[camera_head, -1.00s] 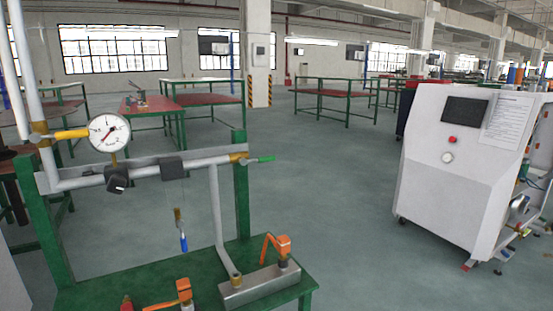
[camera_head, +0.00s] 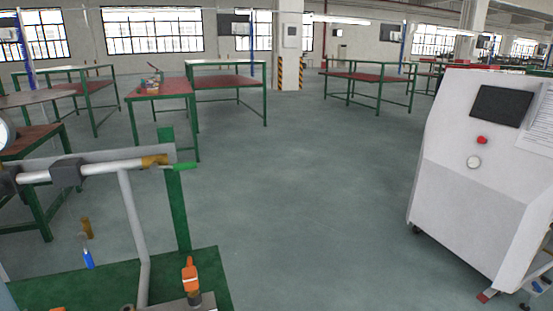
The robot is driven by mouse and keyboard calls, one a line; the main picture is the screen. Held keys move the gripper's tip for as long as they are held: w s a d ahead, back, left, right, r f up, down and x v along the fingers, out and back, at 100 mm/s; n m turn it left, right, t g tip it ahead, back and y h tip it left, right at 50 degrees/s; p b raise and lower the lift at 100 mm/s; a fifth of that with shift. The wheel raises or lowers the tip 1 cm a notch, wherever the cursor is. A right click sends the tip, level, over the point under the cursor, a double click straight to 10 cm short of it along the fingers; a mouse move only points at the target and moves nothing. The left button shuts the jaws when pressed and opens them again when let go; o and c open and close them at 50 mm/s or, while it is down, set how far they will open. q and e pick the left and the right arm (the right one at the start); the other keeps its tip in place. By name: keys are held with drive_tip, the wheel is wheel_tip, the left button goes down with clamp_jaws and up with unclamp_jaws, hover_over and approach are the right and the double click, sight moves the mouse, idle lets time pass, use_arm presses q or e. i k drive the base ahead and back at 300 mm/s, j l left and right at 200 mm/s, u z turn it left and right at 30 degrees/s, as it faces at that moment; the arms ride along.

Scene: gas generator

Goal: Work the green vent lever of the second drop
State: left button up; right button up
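A green vent lever (camera_head: 184,166) sticks out to the right at the end of a grey horizontal pipe (camera_head: 110,168), beside a brass fitting (camera_head: 154,161). The pipe is fixed to a green frame (camera_head: 178,205) at the left. A second pipe (camera_head: 134,235) drops from it toward the green bench top (camera_head: 60,288). An orange lever valve (camera_head: 190,272) stands at the bottom edge. Part of a round gauge (camera_head: 5,132) is cut off at the left edge. Neither of my grippers is in view.
A white cabinet (camera_head: 470,165) with a dark screen stands at the right. Green tables with red tops (camera_head: 230,82) stand farther back. The grey floor (camera_head: 300,210) between the bench and the cabinet is clear.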

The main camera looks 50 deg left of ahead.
sight(154, 168)
drive_tip(key=i+l+z, duration=0.1)
drive_tip(key=i+z, duration=0.2)
drive_tip(key=i, duration=0.55)
drive_tip(key=i+u, duration=0.5)
drive_tip(key=u, duration=0.2)
drive_tip(key=i+l+u, duration=0.1)
drive_tip(key=i+u, duration=0.35)
drive_tip(key=u, duration=0.3)
drive_tip(key=i+u, duration=0.1)
drive_tip(key=u, duration=0.75)
drive_tip(key=i+l+u, duration=0.1)
drive_tip(key=u, duration=0.35)
drive_tip(key=i+l+u, duration=0.1)
drive_tip(key=u, duration=0.3)
drive_tip(key=l+u, duration=0.1)
drive_tip(key=u, duration=0.35)
drive_tip(key=i, duration=0.05)
